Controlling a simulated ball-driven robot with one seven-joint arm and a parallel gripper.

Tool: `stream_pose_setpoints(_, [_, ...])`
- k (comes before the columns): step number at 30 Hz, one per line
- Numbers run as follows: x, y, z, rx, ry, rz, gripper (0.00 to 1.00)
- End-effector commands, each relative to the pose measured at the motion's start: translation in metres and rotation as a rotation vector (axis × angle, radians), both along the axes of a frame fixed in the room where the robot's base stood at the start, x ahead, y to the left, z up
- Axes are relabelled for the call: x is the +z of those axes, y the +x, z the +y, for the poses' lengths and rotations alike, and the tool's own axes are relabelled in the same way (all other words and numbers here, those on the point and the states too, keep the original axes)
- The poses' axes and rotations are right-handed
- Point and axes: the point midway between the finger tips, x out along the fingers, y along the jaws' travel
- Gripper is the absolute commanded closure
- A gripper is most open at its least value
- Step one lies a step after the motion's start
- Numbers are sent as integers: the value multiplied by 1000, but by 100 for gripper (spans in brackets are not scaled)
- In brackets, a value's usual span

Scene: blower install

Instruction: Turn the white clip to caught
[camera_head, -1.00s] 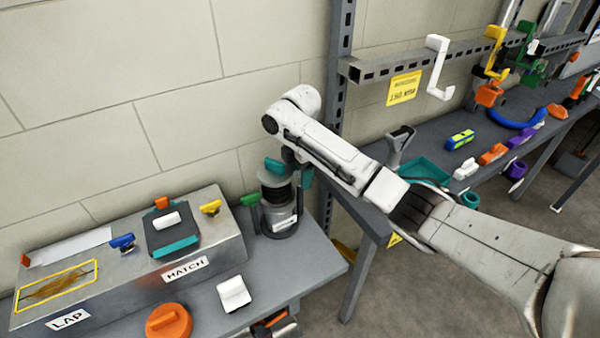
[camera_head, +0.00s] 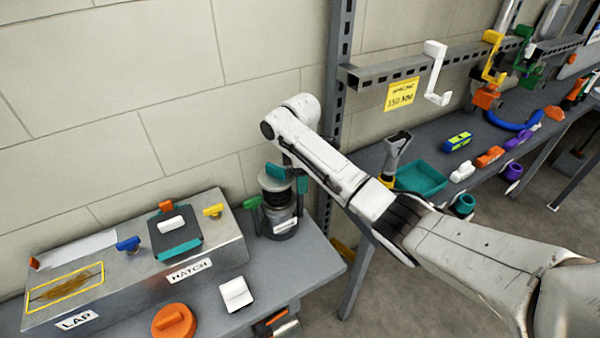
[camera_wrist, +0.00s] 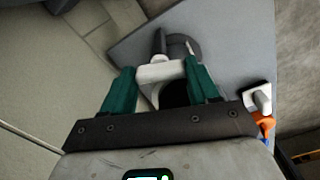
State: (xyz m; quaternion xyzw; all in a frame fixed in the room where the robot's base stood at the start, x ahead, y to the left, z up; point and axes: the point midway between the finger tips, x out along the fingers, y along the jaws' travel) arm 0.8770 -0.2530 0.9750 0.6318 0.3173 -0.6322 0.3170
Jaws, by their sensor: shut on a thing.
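The white clip (camera_wrist: 160,72) shows in the wrist view as a pale bar between my two teal fingers. It sits at the grey and dark round blower unit (camera_head: 280,222), which stands at the right end of the near bench. My gripper (camera_head: 288,178) is over the top of this unit, its teal fingers pointing down, and it is shut on the clip. My gripper (camera_wrist: 160,75) has one finger at each end of the bar. In the head view the clip is hidden by my gripper. I cannot tell whether it is caught.
A metal box (camera_head: 130,265) with a hatch (camera_head: 178,232) and small coloured knobs stands left of the unit. An orange knob (camera_head: 174,321) and a white block (camera_head: 236,294) lie in front. A green tab (camera_head: 252,202) is beside the unit. A steel post (camera_head: 338,120) rises behind my arm.

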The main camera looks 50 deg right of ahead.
Motion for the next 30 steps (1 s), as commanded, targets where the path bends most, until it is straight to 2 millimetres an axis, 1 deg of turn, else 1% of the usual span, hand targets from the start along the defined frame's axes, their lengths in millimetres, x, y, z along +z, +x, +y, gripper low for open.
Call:
stream_pose_setpoints(9, [1,0,0,-138,0,0,71])
stream_pose_setpoints(25, [0,0,0,-169,0,-1,71])
stream_pose_setpoints(26, [0,0,0,-168,0,-1,40])
stream_pose_setpoints(30, [0,0,0,-168,-1,-1,26])
